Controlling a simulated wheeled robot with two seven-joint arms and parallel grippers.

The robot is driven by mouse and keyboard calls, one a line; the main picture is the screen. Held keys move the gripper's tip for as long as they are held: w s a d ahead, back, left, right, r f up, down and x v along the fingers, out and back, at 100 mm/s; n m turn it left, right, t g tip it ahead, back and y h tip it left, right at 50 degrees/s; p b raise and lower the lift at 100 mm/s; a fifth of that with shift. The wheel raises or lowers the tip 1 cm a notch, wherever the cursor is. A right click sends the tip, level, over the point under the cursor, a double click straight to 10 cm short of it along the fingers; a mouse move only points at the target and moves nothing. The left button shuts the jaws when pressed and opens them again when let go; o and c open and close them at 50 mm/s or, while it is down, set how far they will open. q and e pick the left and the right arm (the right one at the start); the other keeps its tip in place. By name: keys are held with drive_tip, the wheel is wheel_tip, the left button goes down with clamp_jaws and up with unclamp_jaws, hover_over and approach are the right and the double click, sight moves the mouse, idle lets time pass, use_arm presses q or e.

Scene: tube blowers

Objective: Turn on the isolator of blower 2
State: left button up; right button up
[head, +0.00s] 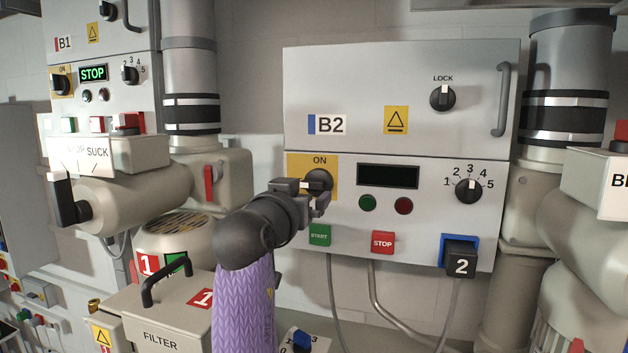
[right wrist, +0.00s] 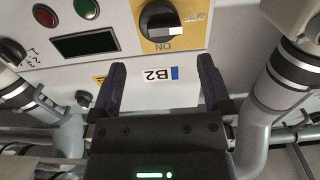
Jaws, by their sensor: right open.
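The blower 2 isolator is a black rotary knob (head: 319,180) on a yellow plate (head: 297,160) marked ON at the top, on the B2 panel. In the right wrist view the knob (right wrist: 158,17) appears upside down, its pale handle bar lying level, with OFF lettering beside it. My right gripper (head: 313,194) is in front of the plate and partly covers it and the knob in the head view. In the right wrist view its fingers (right wrist: 162,68) are spread and empty, with the knob beyond the tips. My left gripper is not in view.
The B2 display (head: 388,176) is dark. Green START (head: 320,235) and red STOP (head: 383,242) buttons sit below, with a selector dial (head: 468,189) to the right. The B1 panel's display (head: 93,73) reads STOP. A filter box (head: 165,318) stands lower left.

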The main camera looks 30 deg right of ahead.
sight(315, 186)
drive_tip(key=p+x, duration=0.1)
drive_tip(key=x, duration=0.2)
drive_tip(key=p+x, duration=0.1)
drive_tip(key=x, duration=0.2)
drive_tip(key=shift+d+r+p, duration=0.1)
drive_tip(key=shift+r+p, duration=0.15)
drive_tip(key=shift+p, duration=0.1)
drive_tip(key=shift+w+d+f, duration=0.25)
drive_tip(key=shift+w+d, duration=0.25)
